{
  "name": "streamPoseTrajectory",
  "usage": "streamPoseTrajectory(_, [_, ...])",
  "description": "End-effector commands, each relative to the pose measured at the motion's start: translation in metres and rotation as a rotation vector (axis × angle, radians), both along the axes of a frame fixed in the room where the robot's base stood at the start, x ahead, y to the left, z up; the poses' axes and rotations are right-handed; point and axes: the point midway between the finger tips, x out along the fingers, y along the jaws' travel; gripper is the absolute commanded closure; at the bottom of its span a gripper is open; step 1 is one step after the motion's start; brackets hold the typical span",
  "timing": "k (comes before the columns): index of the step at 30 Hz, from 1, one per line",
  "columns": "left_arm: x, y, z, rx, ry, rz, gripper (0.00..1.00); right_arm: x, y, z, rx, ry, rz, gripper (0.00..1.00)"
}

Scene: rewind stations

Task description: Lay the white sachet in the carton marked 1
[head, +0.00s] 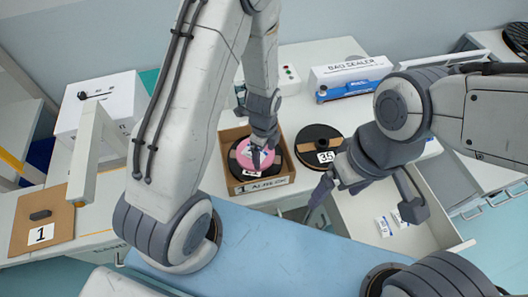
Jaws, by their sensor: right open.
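The open carton (288,184) with a 1 on its front stands on the counter in the middle. A dark reel with a pink centre (246,156) is in it. My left gripper (263,158) points down over this reel; its fingers overlap it and I cannot tell their gap or whether they touch it. Two white sachets with blue print, one at the left (384,227) and one at the right (400,219), lie in an open drawer (365,217). My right gripper (365,203) is open above the drawer, its fingers apart, with the sachets lower in the picture.
A dark reel with a 35 card (318,138) lies right of the carton. A bag sealer (350,82) stands behind it. A brown board (60,219) with a card marked 1 lies at the far left. A blue surface (285,254) fills the front.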

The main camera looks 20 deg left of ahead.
Motion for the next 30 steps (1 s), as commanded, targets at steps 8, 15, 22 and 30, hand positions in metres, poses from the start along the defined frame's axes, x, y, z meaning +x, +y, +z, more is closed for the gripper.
streamPoseTrajectory(8, [0.000,0.000,0.011,0.000,-0.002,0.000,0.12,0.000,0.000,0.007,0.000,0.000,0.000,0.09])
streamPoseTrajectory(15, [0.002,0.000,0.050,-0.001,-0.008,0.000,0.12,0.000,0.000,-0.002,0.000,0.000,0.000,0.09])
streamPoseTrajectory(22, [0.001,0.000,0.096,0.000,-0.006,0.000,0.12,0.000,0.000,-0.005,0.000,0.000,0.000,0.09])
streamPoseTrajectory(30, [0.000,0.000,0.124,0.000,-0.001,0.000,0.12,0.000,0.000,-0.007,0.000,0.000,0.000,0.09])
